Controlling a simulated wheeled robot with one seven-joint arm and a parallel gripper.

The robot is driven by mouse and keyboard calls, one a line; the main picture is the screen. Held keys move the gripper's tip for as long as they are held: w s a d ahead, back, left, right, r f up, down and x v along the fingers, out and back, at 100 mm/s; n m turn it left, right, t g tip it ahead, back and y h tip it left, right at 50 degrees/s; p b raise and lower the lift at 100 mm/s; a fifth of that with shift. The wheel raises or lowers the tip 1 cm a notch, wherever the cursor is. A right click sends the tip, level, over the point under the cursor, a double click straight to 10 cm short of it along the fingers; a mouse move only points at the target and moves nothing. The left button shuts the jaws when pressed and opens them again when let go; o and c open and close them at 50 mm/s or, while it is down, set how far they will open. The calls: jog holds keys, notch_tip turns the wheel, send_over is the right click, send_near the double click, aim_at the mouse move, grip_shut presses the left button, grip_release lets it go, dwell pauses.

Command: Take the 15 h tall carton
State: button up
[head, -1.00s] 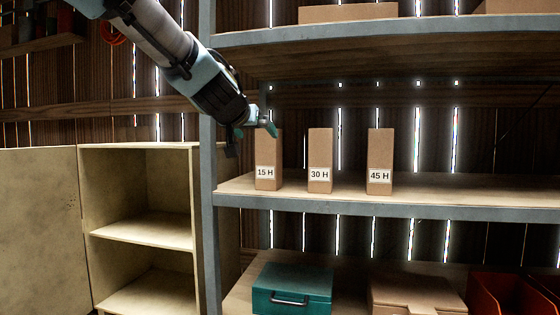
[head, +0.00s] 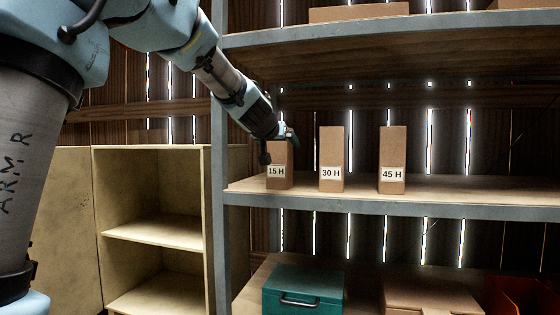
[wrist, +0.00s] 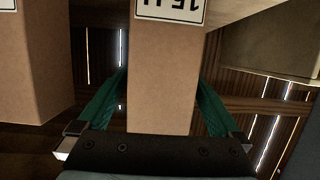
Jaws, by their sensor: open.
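The 15 H tall carton (head: 279,164) stands upright on the middle shelf, leftmost of three similar brown cartons with white labels. My gripper (head: 290,137) is at the upper part of this carton, reaching in from the upper left. In the wrist view, the 15 H carton (wrist: 163,75) appears upside down between the two green fingers of my gripper (wrist: 160,100). One finger is on each side, with small visible gaps, so the gripper is open around it. The carton's top end is near the dark palm; whether they touch cannot be told.
The 30 H carton (head: 331,158) and the 45 H carton (head: 392,160) stand to the right on the same shelf (head: 440,192). The grey shelf post (head: 219,180) is close on the left. An upper shelf (head: 400,32) overhangs. A green case (head: 303,289) sits below.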

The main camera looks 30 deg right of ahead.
jog(key=shift+r, duration=0.1)
grip_shut()
dwell(0.8)
